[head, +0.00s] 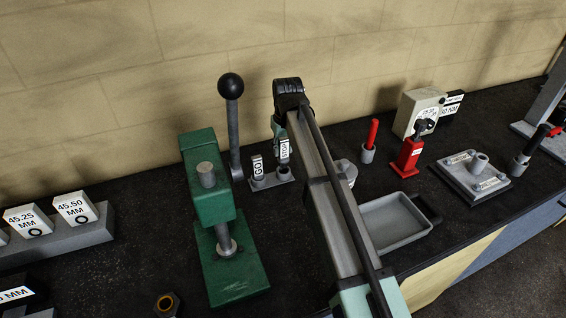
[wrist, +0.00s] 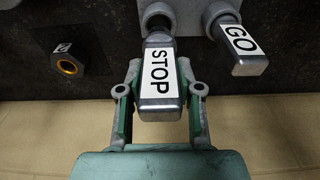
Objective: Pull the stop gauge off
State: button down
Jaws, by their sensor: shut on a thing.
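The stop gauge (wrist: 159,82) is a grey block with a white STOP label. In the wrist view it lies between the two fingers of my gripper (wrist: 160,92), which is shut on it. Its far end meets a round socket on a grey holder (wrist: 190,14); I cannot tell whether it is still seated there. In the head view the stop gauge (head: 284,150) shows at the holder (head: 272,181), with my arm partly over it; my fingers are mostly hidden there. The GO gauge (head: 257,166) stands beside it in the same holder, and also shows in the wrist view (wrist: 237,45).
A green press (head: 208,190) with a black-knobbed lever (head: 231,88) stands left of the holder. A grey tray (head: 393,222) lies right of my arm. A red tool (head: 410,156) and a grey plate fixture (head: 470,175) stand further right. A hex nut (head: 166,303) lies in front.

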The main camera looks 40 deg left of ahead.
jog(key=shift+r+p, duration=1.25)
jog(key=shift+r, duration=1.25)
